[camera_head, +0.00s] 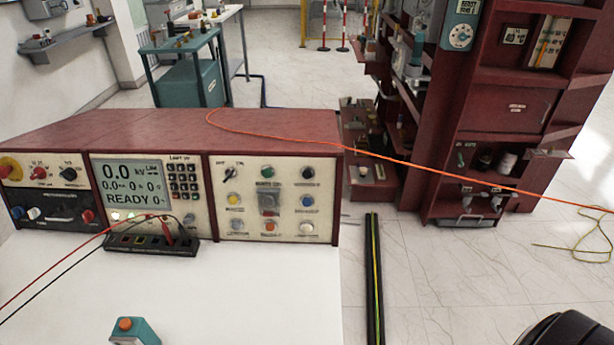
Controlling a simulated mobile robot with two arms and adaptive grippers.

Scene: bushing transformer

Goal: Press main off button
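A dark red test console (175,128) stands on the white table, with three cream front panels. The right panel (271,200) carries several round buttons, among them green, black, yellow, blue, orange and white ones. Their small labels are too blurred to read, so I cannot tell which is the main off button. The left panel (38,172) has a red knob on a yellow base at its upper left, a red button and a black knob. The middle panel's display (133,184) reads "0.0 kV" and "READY".
A black terminal strip (150,243) with red and black leads sits before the console. A teal box with an orange button (135,331) stands at the table's front. An orange cable (420,165) runs rightward past the red cabinet (505,100). The white tabletop (250,285) is mostly clear.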

